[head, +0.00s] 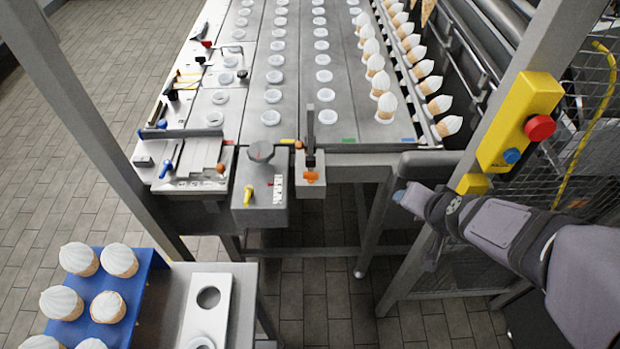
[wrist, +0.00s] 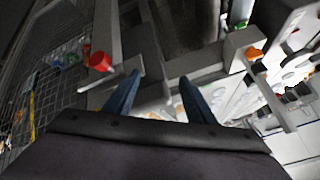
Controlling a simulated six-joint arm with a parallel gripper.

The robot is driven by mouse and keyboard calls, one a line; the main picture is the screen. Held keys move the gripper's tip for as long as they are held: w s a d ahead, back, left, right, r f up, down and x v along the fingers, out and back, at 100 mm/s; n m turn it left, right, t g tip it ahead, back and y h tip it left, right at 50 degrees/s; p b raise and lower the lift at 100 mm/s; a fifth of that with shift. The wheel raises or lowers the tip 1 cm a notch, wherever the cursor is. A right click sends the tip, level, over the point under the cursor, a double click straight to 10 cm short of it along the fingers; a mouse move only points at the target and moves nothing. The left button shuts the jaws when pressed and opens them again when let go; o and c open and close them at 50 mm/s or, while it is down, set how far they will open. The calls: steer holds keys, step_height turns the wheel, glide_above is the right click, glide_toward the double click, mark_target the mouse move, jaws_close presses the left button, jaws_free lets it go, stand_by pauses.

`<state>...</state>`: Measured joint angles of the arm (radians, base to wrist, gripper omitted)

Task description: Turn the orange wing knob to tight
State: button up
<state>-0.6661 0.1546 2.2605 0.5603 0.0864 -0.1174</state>
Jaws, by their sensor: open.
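The orange wing knob (head: 312,176) sits on a small light block at the front edge of the machine, below a dark upright lever (head: 310,135). An orange part that looks like this knob shows at the upper right of the wrist view (wrist: 254,54). My gripper (head: 399,195) is to the right of the knob and well apart from it, by the right end of the front rail. In the wrist view its two blue fingers (wrist: 158,78) are spread with nothing between them. I cannot read any tight mark.
A grey box with a round dark knob (head: 260,152) and a yellow handle (head: 248,192) is left of the wing knob. A post with a yellow button box (head: 520,120) rises at right. A blue rack (head: 148,262) of cones stands at lower left.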

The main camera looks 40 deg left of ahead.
steer(key=s+a+f+n+t+y+b, duration=0.1)
steer(key=s+a+b, duration=0.1)
steer(key=a, duration=0.5)
steer(key=s+a+f+n+t+y+b, duration=0.1)
steer(key=s+a+f+n+t+b, duration=0.1)
steer(key=a, duration=0.5)
steer(key=n+t+y+b, duration=0.1)
steer(key=n+t+b, duration=0.1)
glide_toward(310, 175)
steer(key=f, duration=0.1)
steer(key=shift+r+p+x, duration=0.15)
steer(key=shift+x, duration=1.9)
steer(key=shift+r+p+x, duration=0.15)
steer(key=shift+x, duration=1.95)
steer(key=shift+w, duration=0.1)
steer(key=c, duration=1)
steer(key=shift+r, duration=0.1)
steer(key=shift+c, duration=0.2)
